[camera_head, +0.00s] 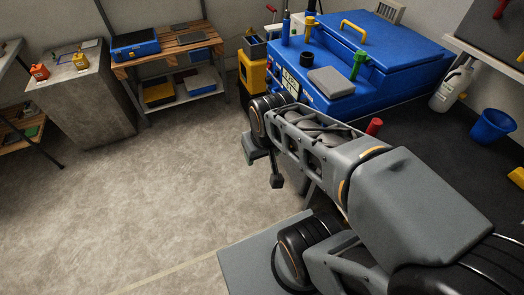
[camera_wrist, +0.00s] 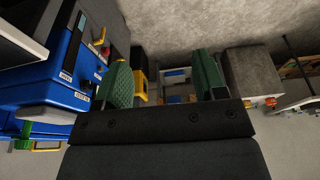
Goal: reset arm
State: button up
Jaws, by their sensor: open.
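My gripper (camera_wrist: 164,76) shows in the wrist view with its two green fingers wide apart. Nothing is held between them. Beyond the gap, a shelf with blue and yellow items shows small and far off. The wrist view is upside down, with the floor at the top. In the head view my grey arm reaches from the lower right up toward the middle, ending near the blue machine (camera_head: 395,55). The fingers cannot be made out clearly there. The fingers touch nothing that I can see.
A wooden workbench (camera_head: 190,40) with a blue toolbox (camera_head: 134,45) stands at the back. A grey cabinet (camera_head: 85,100) carries a red can (camera_head: 39,72) and a yellow can (camera_head: 81,60). A blue bucket (camera_head: 491,126) is at right. The floor (camera_head: 130,195) at left is clear.

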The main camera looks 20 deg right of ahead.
notch_tip(320, 180, up, 11)
jog(key=p, duration=0.9)
jog(key=shift+a+t+p, duration=0.15)
jog(key=shift+t+p, duration=0.15)
jog(key=shift+p, duration=0.05)
jog(key=shift+s+f, duration=0.1)
